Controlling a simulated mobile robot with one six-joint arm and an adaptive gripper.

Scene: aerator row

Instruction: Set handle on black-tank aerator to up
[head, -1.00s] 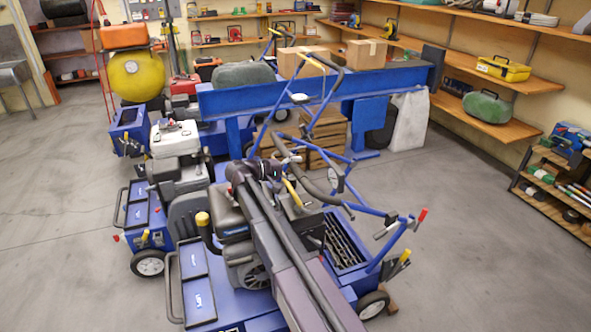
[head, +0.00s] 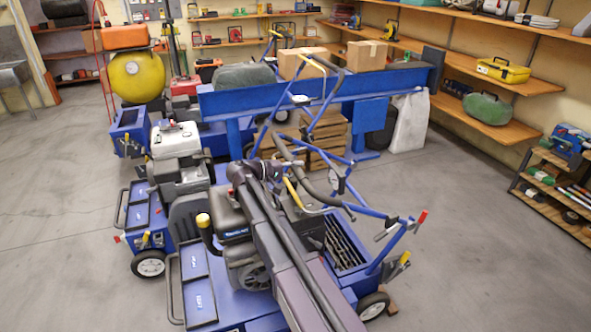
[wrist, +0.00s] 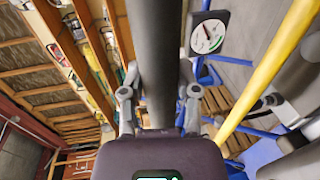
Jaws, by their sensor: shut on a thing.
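The black-tank aerator stands nearest in the head view, with its black tank (head: 229,214) on a blue deck. Its handle has a blue frame and a curved dark grip bar (head: 312,189), leaning over the machine at a slant. In the wrist view the dark grip bar (wrist: 153,45) runs between the two fingers of my gripper (wrist: 157,105), which is shut on it. In the head view my arm covers part of the handle and the machine, and the fingers are hard to make out.
A yellow bar (wrist: 268,72) and a round gauge (wrist: 208,36) are close beside the grip in the wrist view. Another aerator with a white-topped engine (head: 175,137) stands close at left. A blue beam (head: 320,86) stands behind. The floor at right (head: 450,240) is clear.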

